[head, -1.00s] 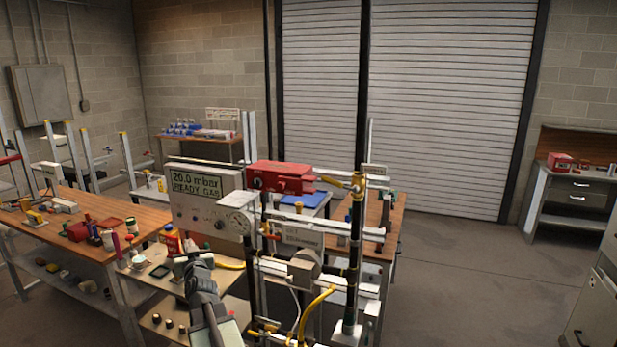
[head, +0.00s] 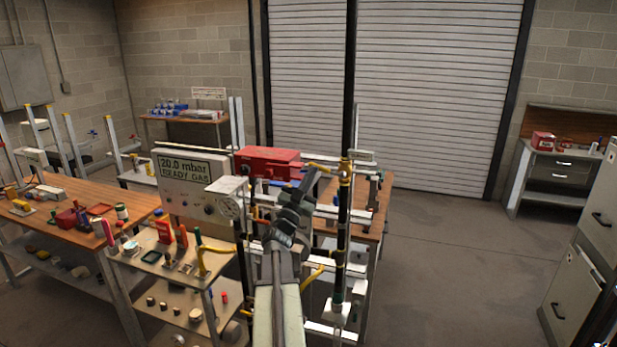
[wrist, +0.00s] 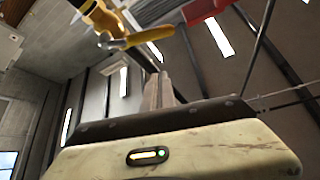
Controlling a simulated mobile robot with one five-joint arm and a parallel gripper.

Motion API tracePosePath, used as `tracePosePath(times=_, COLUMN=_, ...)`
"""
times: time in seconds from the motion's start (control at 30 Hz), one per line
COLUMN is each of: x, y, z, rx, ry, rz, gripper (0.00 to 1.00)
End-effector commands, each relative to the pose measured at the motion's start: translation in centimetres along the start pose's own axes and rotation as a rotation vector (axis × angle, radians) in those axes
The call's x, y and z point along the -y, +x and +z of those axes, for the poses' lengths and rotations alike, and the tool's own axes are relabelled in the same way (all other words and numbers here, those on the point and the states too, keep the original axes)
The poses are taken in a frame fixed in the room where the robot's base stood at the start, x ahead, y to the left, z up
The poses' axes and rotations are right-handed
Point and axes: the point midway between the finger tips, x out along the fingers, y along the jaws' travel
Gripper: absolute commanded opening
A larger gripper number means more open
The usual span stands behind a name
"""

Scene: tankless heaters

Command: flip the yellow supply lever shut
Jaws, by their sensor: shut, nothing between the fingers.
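The yellow supply lever (head: 321,166) sits at the top of the dark standing pipe, beside a brass valve body (head: 345,168). In the wrist view the lever (wrist: 150,36) runs sideways from the brass body (wrist: 108,18), above and beyond my fingertips. My gripper (head: 308,182) is shut and empty, just below and left of the lever in the head view. In the wrist view my gripper (wrist: 161,78) shows its fingers together, pointing up toward the lever. I cannot tell whether they touch it. My arm hides part of the rig behind it.
A red box (head: 268,161) stands left of the lever, near my gripper. The dark pipe (head: 342,225) stands right of my arm. Open floor (head: 450,270) lies to the right.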

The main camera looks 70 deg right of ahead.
Motion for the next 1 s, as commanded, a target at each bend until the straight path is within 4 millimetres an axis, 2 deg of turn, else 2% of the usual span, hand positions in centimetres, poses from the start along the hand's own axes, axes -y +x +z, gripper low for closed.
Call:
tracePosePath(times=0.03, x=0.3, y=1.6, z=-0.3, rx=0.000, ry=-0.001, rz=0.000, gripper=0.00)
tracePosePath(times=0.1, x=0.3, y=3.0, z=-0.3, rx=0.000, ry=-0.002, rz=-0.001, gripper=0.00)
tracePosePath(times=0.33, x=0.3, y=7.0, z=0.0, rx=0.001, ry=-0.001, rz=-0.001, gripper=0.00)
tracePosePath(times=0.4, x=0.0, y=5.4, z=2.3, rx=0.001, ry=0.001, rz=-0.003, gripper=0.00)
tracePosePath(times=0.53, x=0.0, y=4.9, z=3.7, rx=0.001, ry=0.001, rz=-0.002, gripper=0.00)
tracePosePath(times=0.9, x=0.2, y=4.9, z=3.8, rx=0.001, ry=0.000, rz=-0.003, gripper=0.00)
tracePosePath(times=1.0, x=0.9, y=4.4, z=4.0, rx=0.004, ry=-0.005, rz=-0.018, gripper=0.00)
